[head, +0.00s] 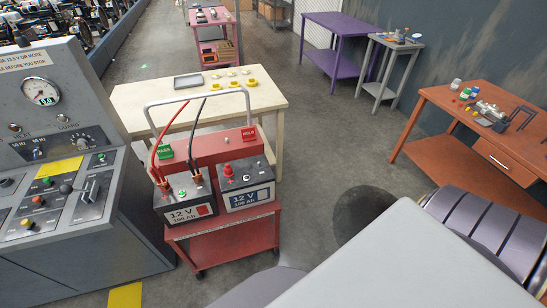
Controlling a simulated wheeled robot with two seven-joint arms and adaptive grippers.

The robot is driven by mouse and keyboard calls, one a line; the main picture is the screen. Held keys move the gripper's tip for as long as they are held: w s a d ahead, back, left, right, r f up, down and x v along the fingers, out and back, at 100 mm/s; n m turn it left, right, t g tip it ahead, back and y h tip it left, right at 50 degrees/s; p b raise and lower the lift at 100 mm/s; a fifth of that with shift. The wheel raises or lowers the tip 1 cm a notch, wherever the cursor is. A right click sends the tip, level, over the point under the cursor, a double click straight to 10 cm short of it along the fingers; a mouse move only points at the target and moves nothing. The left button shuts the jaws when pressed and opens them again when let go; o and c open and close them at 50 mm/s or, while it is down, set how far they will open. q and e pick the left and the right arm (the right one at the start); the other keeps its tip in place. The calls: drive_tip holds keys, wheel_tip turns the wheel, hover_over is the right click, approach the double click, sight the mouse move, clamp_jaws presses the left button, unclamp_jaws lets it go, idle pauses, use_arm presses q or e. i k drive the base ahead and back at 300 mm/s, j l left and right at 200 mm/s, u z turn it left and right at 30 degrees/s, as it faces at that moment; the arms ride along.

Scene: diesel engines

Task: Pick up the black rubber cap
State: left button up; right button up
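Two 12 V batteries stand side by side on a red cart. The left battery (186,203) has a red cable and a black cable reaching its top. The right battery (246,188) has a red cap (227,168) on its top, with a pale terminal-like spot to the right of it. Small dark shapes show on that battery's black top, but I cannot tell for certain which is the black rubber cap. Neither of my grippers is in view.
The red cart (222,246) has a grey handle and green and red tags. A control console (60,150) stands close on its left. A cream table (135,98) is behind it, and an orange workbench (460,105) is at right. Open floor (340,150) lies right of the cart.

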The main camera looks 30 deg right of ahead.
sight(22, 41)
drive_tip(key=i+l+z, duration=0.2)
drive_tip(key=l, duration=0.15)
drive_tip(key=i+l+z, duration=0.15)
drive_tip(key=l, duration=0.15)
drive_tip(key=i+l+z, duration=0.2)
drive_tip(key=l, duration=0.15)
drive_tip(key=u, duration=1.35)
drive_tip(key=i+j+z, duration=0.2)
drive_tip(key=j+z, duration=0.2)
drive_tip(key=j, duration=0.2)
drive_tip(key=i+j+z, duration=0.1)
drive_tip(key=j+z, duration=0.25)
drive_tip(key=j, duration=0.3)
drive_tip(key=j+z, duration=0.4)
drive_tip(key=j, duration=0.3)
